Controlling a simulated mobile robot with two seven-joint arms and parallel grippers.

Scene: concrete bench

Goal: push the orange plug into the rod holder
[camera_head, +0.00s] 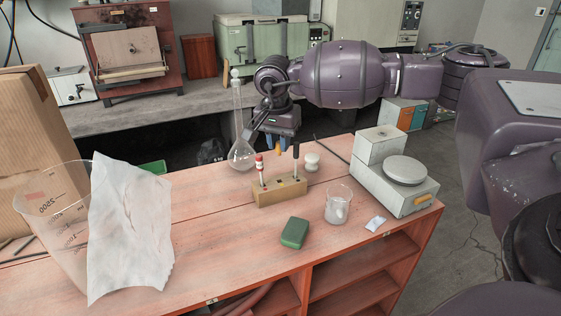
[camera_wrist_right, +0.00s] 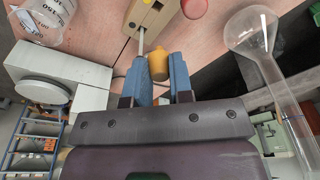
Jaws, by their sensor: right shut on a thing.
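The rod holder (camera_head: 283,193) is a light wooden block on the bench. A red-topped rod (camera_head: 260,171) stands in its left part and a dark-topped rod (camera_head: 295,160) in its right part. The holder also shows at the top of the right wrist view (camera_wrist_right: 152,15). My right gripper (camera_head: 276,147) is above and behind the holder, pointing down. In the right wrist view its blue fingers (camera_wrist_right: 160,75) are shut on the orange plug (camera_wrist_right: 158,66), which is apart from the holder. My left gripper is not in view.
A long-necked flask (camera_head: 241,150) stands close left of my right gripper. A large beaker (camera_head: 55,215) with a cloth (camera_head: 130,225) is left. Bench middle-left is clear.

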